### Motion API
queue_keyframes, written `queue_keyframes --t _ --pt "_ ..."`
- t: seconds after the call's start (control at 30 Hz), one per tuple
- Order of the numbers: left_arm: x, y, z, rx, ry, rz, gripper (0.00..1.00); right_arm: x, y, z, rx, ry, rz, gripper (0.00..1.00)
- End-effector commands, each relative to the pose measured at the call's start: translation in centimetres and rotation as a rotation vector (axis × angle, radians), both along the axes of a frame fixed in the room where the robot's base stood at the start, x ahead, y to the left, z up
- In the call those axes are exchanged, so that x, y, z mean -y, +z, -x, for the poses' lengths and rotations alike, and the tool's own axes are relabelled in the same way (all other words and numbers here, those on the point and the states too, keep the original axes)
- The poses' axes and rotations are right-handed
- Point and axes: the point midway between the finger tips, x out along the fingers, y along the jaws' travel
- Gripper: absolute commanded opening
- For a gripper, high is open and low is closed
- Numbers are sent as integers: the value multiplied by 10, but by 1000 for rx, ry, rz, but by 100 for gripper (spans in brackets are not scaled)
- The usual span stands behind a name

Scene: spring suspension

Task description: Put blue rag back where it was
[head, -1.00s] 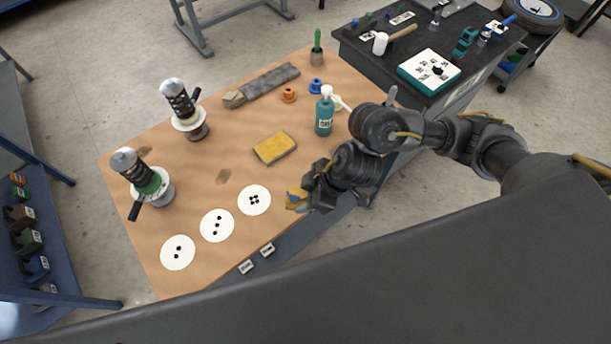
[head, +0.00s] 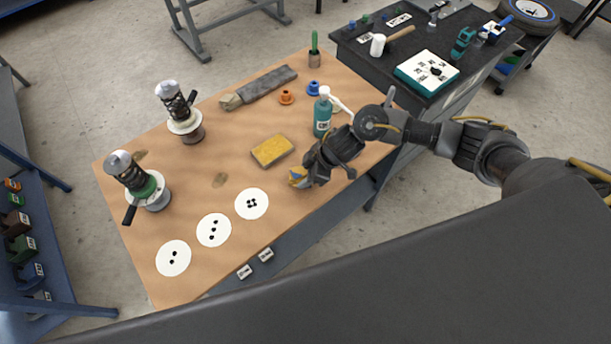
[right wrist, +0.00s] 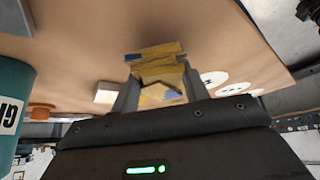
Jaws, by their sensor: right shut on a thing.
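My right gripper (head: 307,174) is shut on a folded yellow cloth with blue patches (head: 298,178), the only rag with blue on it that I see. It is over the bench's near right edge, right of the white discs. The right wrist view shows the cloth (right wrist: 156,66) pinched between both fingers, with the bench top beyond it. Whether the cloth touches the bench is unclear. A flat yellow pad (head: 272,151) lies on the bench, up and left of the gripper. My left gripper is out of view.
A teal pump bottle (head: 322,117) stands close behind my right gripper. Several white dotted discs, such as this one (head: 251,204), lie along the bench's near side. Two spring struts (head: 180,112) (head: 137,180) stand at left. A dark cart (head: 375,63) stands at upper right.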

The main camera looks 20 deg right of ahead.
Motion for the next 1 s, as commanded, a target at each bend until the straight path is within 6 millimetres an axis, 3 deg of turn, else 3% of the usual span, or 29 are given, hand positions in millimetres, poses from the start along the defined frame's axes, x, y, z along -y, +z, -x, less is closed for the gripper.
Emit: queue_keyframes --t 0.17,0.53,0.57,0.7,1.0 --pt "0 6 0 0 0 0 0 0 -17 1 -1 0 2 27" --pt "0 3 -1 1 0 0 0 0 -21 1 0 0 1 27" --pt "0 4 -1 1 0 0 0 0 -21 0 0 0 1 46" --pt "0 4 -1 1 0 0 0 0 -21 0 0 0 1 65" --pt "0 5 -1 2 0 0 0 0 -19 1 1 0 1 67"
